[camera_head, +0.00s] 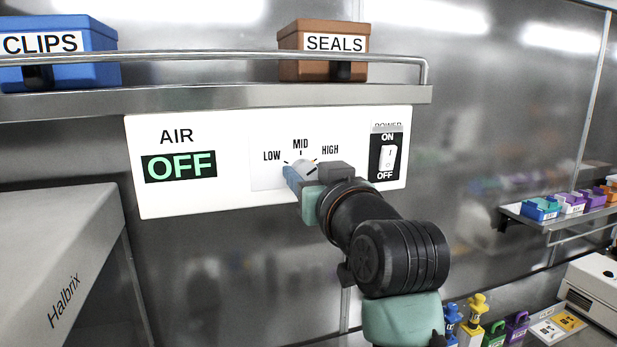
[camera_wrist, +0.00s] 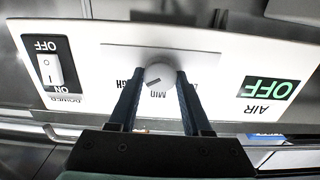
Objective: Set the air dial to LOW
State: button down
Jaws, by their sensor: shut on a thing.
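The air dial (camera_head: 304,168) is a pale round knob on a white panel (camera_head: 232,192), with LOW at its left, MID above and HIGH at its right. In the wrist view the panel is upside down, and the dial (camera_wrist: 160,74) sits between my two dark fingers. My gripper (camera_head: 297,177) is shut on the dial, one finger on each side. A short dark line on the knob lies toward the MID and HIGH side in the wrist view; its exact setting is hard to tell. The LOW label is mostly hidden there by a finger. The AIR display (camera_head: 180,166) reads OFF.
A white power switch (camera_head: 389,158) is right of the dial, close to my wrist. A railed shelf (camera_head: 220,102) above holds a blue CLIPS box (camera_head: 98,42) and a brown SEALS box (camera_head: 322,66). A grey Halbrix machine (camera_head: 60,240) stands at lower left.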

jog(key=n+b, duration=0.5)
jog(key=shift+f+n, duration=0.15)
jog(key=shift+n, duration=0.15)
jog(key=n+b, duration=0.3)
jog(key=n, duration=0.3)
jog(key=shift+a+b, duration=0.1)
jog(key=shift+b, duration=0.3)
jog(key=n+b, duration=0.2)
jog(key=n, duration=0.4)
jog(key=shift+n, duration=0.4)
jog(key=n+b, duration=0.1)
jog(key=n, duration=0.3)
jog(key=shift+f+n, duration=0.1)
jog(key=shift+n, duration=0.3)
jog(key=shift+c, duration=1.7)
grip_release()
jog(key=shift+s, duration=0.1)
